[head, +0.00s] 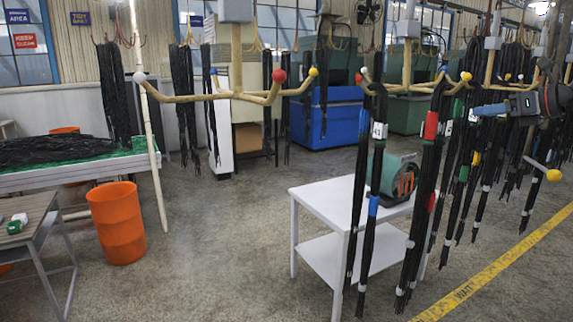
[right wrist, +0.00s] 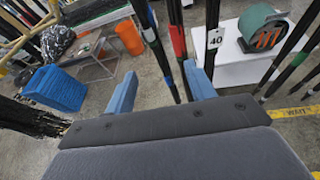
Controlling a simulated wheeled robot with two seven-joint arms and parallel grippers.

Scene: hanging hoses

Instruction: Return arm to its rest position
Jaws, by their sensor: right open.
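My right gripper (head: 490,108) comes in from the right in the head view, at about the height of the yellow hooks. In the right wrist view its two blue fingers (right wrist: 162,88) are spread apart with nothing held between them. Black hoses with coloured bands hang from the hooks. One pair (head: 368,190) has white and blue bands; another group (head: 425,190) has red and green ones. In the right wrist view, a hose with a white tag reading 40 (right wrist: 214,40) passes close by the right-hand finger; I cannot tell whether they touch. My left gripper is not in view.
A yellow hook rack (head: 235,95) with ball tips stands in the middle left. A white table (head: 318,200) bears a green machine (head: 398,178). An orange bin (head: 117,222) stands at the left and a blue crate (head: 325,118) behind. The floor at centre left is clear.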

